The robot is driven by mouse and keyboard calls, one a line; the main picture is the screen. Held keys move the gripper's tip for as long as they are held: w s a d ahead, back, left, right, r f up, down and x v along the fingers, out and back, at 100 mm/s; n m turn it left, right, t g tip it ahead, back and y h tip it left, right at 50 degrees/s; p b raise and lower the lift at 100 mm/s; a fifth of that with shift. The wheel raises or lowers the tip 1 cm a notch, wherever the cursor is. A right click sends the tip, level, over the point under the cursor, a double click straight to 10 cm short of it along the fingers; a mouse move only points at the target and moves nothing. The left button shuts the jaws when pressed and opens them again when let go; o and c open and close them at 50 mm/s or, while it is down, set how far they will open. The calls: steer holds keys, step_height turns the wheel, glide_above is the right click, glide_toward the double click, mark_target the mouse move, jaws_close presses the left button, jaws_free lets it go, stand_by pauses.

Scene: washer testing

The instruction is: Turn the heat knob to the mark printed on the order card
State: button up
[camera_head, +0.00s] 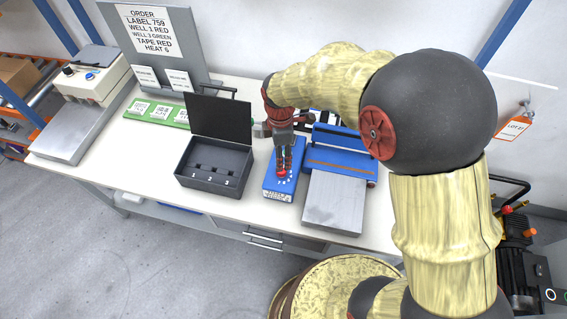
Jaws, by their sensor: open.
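The order card (150,31) on the grey upright board reads LABEL 759, WELL 1 RED, WELL 3 GREEN, TAPE RED, HEAT 6. A blue box (271,184) with a white label on its front stands near the table's front edge, in the middle. A small red round part (281,173), apparently the heat knob, is on its top, with white marks in front of it. My gripper (284,164) points down over the blue box, its open fingers at or just above the red part. Contact and the knob's pointer setting are too small to tell.
A black case (214,164) with its lid raised stands just left of the blue box. A blue device with a grey metal plate (334,203) stands close on the right. A green strip with white cards (158,113) and a beige control box (93,78) are further left.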

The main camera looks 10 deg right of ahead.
steer(key=shift+f+b, duration=0.65)
steer(key=shift+f, duration=3.25)
steer(key=c, duration=0.3)
steer(key=c, duration=0.7)
steer(key=shift+c, duration=0.7)
